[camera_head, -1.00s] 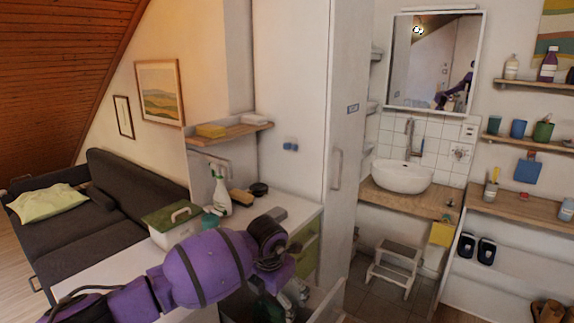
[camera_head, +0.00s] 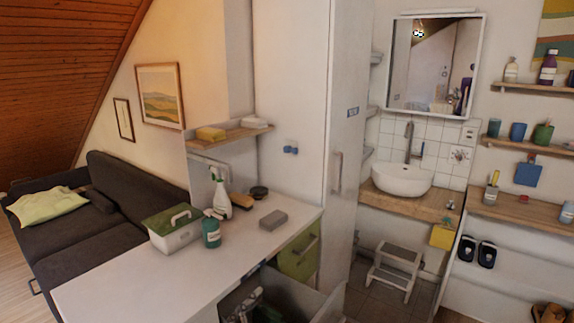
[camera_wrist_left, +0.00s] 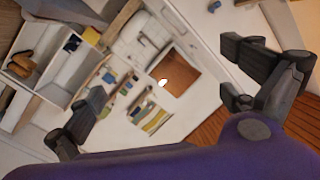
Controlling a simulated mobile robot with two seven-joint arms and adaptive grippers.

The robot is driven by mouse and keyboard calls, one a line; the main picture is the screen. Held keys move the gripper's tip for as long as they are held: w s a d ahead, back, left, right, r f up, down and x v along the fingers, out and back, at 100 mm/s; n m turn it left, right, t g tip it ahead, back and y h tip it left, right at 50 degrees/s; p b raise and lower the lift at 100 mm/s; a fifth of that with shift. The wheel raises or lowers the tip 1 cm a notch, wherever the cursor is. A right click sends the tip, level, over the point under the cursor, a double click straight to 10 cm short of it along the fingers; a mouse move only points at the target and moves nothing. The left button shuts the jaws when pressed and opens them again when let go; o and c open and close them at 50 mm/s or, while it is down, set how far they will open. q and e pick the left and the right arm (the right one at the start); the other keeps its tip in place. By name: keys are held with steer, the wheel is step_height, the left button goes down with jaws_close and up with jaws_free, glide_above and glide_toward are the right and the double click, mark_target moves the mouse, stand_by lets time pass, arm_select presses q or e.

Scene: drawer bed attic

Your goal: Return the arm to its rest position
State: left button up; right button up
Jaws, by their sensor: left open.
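My left gripper (camera_wrist_left: 165,75) shows only in the left wrist view. Its two dark fingers stand wide apart with nothing between them. A purple part of my own arm fills the bottom of that view. The wrist camera looks at the room tilted, with the mirror (camera_wrist_left: 180,72) and the washbasin area beyond the fingers. In the head view no arm is visible. My right gripper is not in view.
A white counter (camera_head: 130,285) holds a green-lidded box (camera_head: 174,228), a teal bottle (camera_head: 211,231), a spray bottle (camera_head: 221,193) and a grey block (camera_head: 273,220). Below it an open drawer (camera_head: 318,303) juts out with items inside. A step stool (camera_head: 392,272) stands under the washbasin (camera_head: 402,178).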

arm_select(q)
steer(key=s+a+f+n+g+y, duration=0.4)
steer(key=s+a+f+n, duration=0.4)
steer(key=s+f, duration=0.55)
steer(key=s+a+f+n+g+y, duration=0.1)
steer(key=s+a+f, duration=0.2)
steer(key=s, duration=0.4)
steer(key=s+a+f+n+g, duration=0.1)
steer(key=s+a+f, duration=0.2)
steer(key=s+f, duration=0.2)
steer(key=s+a+f+n+g+y, duration=0.1)
steer(key=s+a+f, duration=0.2)
steer(key=s, duration=0.6)
steer(key=shift+s+f+g+y, duration=0.15)
steer(key=shift+f+g+y, duration=0.2)
steer(key=shift+f, duration=0.3)
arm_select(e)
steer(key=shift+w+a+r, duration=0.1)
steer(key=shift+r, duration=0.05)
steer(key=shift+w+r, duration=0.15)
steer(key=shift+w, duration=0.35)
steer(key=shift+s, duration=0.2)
